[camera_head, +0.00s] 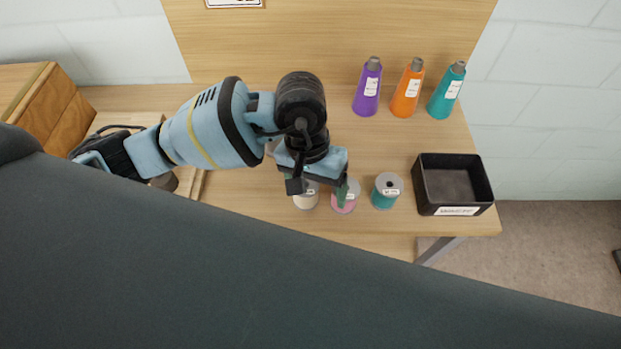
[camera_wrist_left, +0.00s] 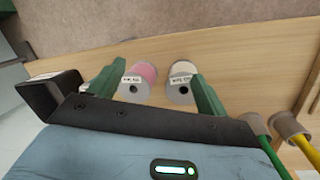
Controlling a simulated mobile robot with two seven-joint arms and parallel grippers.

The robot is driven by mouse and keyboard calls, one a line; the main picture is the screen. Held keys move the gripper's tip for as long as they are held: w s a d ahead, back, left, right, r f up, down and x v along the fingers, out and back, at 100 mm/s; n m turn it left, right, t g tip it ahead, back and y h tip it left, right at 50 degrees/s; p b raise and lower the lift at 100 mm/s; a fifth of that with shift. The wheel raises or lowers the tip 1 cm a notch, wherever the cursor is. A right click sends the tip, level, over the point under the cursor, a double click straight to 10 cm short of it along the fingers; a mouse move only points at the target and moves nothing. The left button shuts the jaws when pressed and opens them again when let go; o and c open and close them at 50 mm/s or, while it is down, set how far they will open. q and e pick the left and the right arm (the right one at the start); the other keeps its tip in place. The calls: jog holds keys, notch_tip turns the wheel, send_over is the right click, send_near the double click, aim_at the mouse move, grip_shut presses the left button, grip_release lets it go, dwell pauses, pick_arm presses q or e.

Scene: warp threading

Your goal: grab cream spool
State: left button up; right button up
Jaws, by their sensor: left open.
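The cream spool (camera_head: 306,197) stands on the wooden table, partly covered by my left gripper (camera_head: 318,190) in the head view. In the left wrist view, the cream spool (camera_wrist_left: 181,82) stands upright near the right finger, and the pink spool (camera_wrist_left: 140,80) is near the left finger. My left gripper (camera_wrist_left: 158,74) is open, with both spools showing between its dark green fingers and neither gripped. The pink spool (camera_head: 345,196) is also partly hidden in the head view. My right gripper is not in view.
A teal spool (camera_head: 387,190) stands right of the pink one. A black bin (camera_head: 425,200) is at the table's right end. Purple (camera_head: 367,88), orange (camera_head: 407,90) and teal (camera_head: 446,92) cones stand at the back. Green (camera_wrist_left: 272,158) and yellow (camera_wrist_left: 307,150) rods show at the wrist view's right.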

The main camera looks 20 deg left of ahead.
aim_at(308, 202)
pick_arm(q)
jog(key=w+a+y, duration=0.1)
jog(key=w+a+r+m+t+y, duration=0.1)
jog(key=w+a, duration=0.1)
jog(key=shift+w+a, duration=0.1)
jog(key=shift+a, duration=0.05)
jog(key=shift+f, duration=3.9)
jog(key=c, duration=1.1)
